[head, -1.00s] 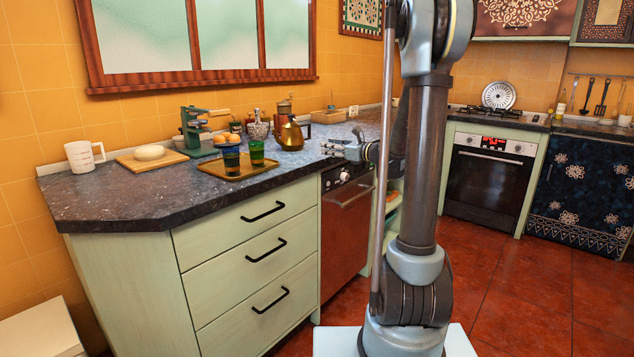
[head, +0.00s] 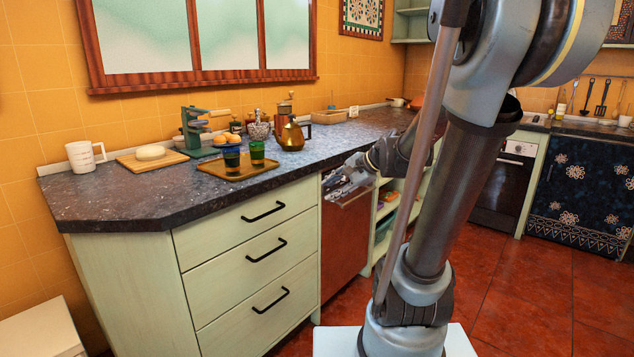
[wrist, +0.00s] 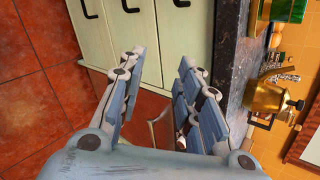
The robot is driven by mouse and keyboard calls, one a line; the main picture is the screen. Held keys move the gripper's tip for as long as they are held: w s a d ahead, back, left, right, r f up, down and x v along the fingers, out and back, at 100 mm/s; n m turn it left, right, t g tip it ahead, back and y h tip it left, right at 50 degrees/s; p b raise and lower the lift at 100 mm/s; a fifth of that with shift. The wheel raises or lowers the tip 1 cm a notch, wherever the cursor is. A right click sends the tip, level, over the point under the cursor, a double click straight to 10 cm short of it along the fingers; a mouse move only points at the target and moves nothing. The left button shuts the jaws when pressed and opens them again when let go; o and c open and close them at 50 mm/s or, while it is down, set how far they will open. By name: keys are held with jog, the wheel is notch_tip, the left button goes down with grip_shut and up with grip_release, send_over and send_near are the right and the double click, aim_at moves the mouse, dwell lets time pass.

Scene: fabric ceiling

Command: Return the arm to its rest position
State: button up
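My gripper (head: 345,182) is in front of the brown dishwasher front (head: 343,240), close to the counter's front edge and a little below its top. It also shows in the wrist view (wrist: 160,62), with its two fingers apart and nothing between them. My arm's lower link leans to the right in the head view, and the upper link fills the top right. Whether the gripper touches the dishwasher front cannot be told.
The dark counter (head: 130,205) holds a tray (head: 215,170) with two glasses, a brass kettle (head: 291,136), a white mug (head: 83,157) and a board (head: 135,162). Drawers (head: 262,211) are below. An open shelf (head: 386,207) stands right of the dishwasher. Red floor (head: 560,290) is clear at right.

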jog(key=s+d+f+n+g+h, duration=0.1)
jog(key=s+d+f+n+h, duration=0.3)
jog(key=s, duration=0.7)
jog(key=s+d+f+n+g+h, duration=0.2)
jog(key=s+d+f+n+h, duration=0.2)
jog(key=s+d+f+n, duration=0.3)
jog(key=s+d, duration=0.2)
jog(key=s, duration=0.2)
jog(key=shift+d+f+n, duration=0.3)
jog(key=shift+f, duration=0.1)
